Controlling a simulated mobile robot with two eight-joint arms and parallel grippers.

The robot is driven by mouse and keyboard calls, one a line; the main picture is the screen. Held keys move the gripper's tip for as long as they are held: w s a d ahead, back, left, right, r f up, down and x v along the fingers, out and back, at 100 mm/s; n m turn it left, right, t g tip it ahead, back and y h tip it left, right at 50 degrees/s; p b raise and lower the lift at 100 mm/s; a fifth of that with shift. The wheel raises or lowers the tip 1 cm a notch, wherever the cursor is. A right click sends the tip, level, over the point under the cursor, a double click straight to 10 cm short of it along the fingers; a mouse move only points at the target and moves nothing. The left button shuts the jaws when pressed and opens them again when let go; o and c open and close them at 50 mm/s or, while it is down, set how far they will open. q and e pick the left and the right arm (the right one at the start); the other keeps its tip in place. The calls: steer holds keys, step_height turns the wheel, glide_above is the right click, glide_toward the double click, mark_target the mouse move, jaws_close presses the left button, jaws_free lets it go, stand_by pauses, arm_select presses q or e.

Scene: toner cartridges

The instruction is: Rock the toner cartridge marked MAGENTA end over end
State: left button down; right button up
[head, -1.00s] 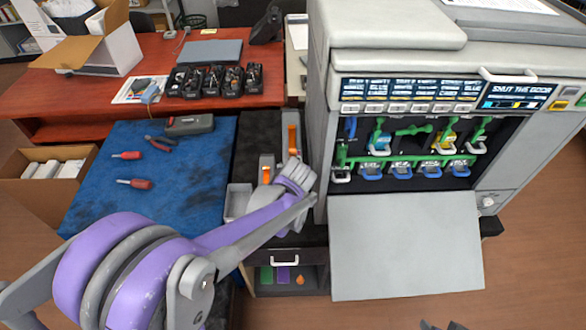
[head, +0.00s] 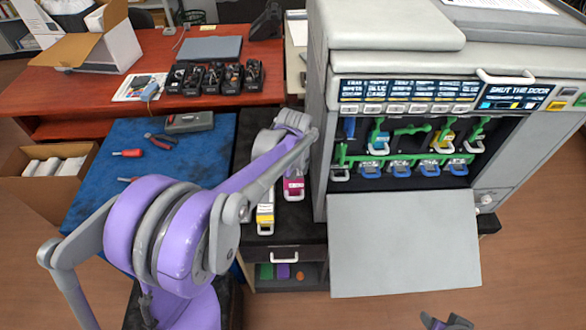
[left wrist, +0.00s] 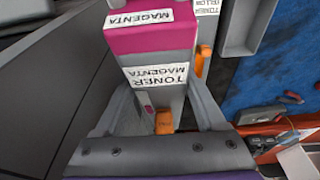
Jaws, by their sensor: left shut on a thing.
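The magenta toner cartridge (left wrist: 150,43) fills the top middle of the left wrist view, with white MAGENTA labels and a grey body with an orange part at its near end. My left gripper (left wrist: 160,95) is shut on it, one finger on each side. In the head view the cartridge's magenta end (head: 293,187) shows below my left wrist on the dark cart top; the rest is hidden behind the arm. I cannot tell whether it is clear of the surface. My right gripper (head: 447,322) is at the bottom edge, partly cut off, its fingers apart and empty.
A yellow-labelled cartridge (head: 265,212) lies close beside it on the left. The printer (head: 390,60) stands just to the right with its door (head: 405,245) folded down. A blue mat (head: 110,190) with tools lies left, and a red desk (head: 60,95) stands behind.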

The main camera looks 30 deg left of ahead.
arm_select(q)
steer(key=t, duration=0.1)
steer(key=t+y+b, duration=0.1)
steer(key=shift+s+d+f+t, duration=0.15)
steer(key=shift+s+f+t, duration=0.05)
steer(key=shift+s+t, duration=0.1)
steer(key=shift+t+y+b, duration=0.65)
steer(key=shift+t+y, duration=0.25)
steer(key=shift+t, duration=0.2)
steer(key=shift+t+y+b, duration=0.3)
steer(key=shift+t, duration=0.1)
steer(key=shift+w+r+t+y, duration=0.2)
steer(key=shift+t+y, duration=0.1)
steer(key=shift+t, duration=0.3)
arm_select(e)
steer(key=f, duration=0.2)
steer(key=s+f, duration=0.1)
steer(key=f, duration=0.1)
steer(key=shift+s+f, duration=0.15)
steer(key=shift+s, duration=0.05)
